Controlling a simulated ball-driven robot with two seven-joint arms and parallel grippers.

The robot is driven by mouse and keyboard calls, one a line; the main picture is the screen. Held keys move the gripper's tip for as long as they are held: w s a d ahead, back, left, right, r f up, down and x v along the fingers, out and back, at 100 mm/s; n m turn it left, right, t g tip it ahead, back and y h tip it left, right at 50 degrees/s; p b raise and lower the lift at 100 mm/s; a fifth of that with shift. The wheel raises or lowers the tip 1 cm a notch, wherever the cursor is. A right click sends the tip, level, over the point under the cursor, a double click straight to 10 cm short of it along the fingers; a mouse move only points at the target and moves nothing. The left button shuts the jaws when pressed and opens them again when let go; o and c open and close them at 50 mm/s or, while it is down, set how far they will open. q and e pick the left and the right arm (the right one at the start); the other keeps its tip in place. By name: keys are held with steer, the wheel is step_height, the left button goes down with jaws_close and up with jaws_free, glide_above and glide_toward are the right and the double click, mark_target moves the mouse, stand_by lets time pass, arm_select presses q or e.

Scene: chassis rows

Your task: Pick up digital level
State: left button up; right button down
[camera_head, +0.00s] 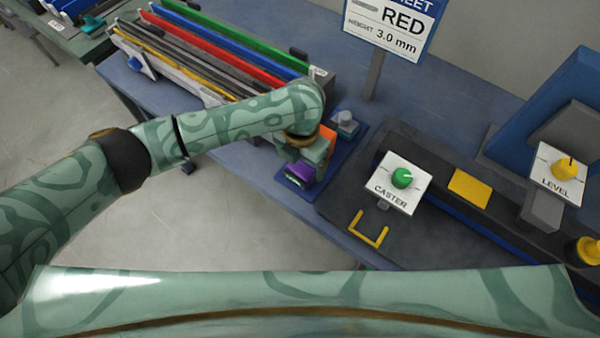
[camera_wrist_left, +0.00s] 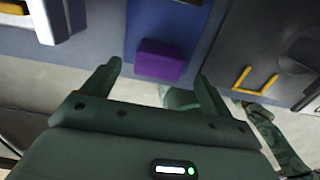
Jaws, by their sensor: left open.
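A purple block (camera_head: 298,174) sits near the front end of a narrow dark blue mat (camera_head: 350,150). An orange piece (camera_head: 327,138) shows just behind my left gripper. No readout is legible, so I cannot tell which of these is the digital level. My left gripper (camera_head: 312,158) is open and hangs over the mat, hiding part of it. In the left wrist view the purple block (camera_wrist_left: 160,60) lies ahead, between the lines of the two open fingers (camera_wrist_left: 159,74), with nothing held. My right gripper is not in view.
A rack of coloured bars (camera_head: 225,62) stands left of the mat. A grey-topped piece (camera_head: 346,121) stands at the mat's back. A sign post (camera_head: 374,75) rises behind.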

mark_target(300, 168)
arm_select(q)
step_height(300, 168, down, 4)
steer(key=shift+w+a+r+b, duration=0.1)
steer(key=shift+b, duration=0.5)
steer(key=c, duration=1.2)
steer(key=shift+o, duration=0.2)
steer(key=shift+r, duration=0.15)
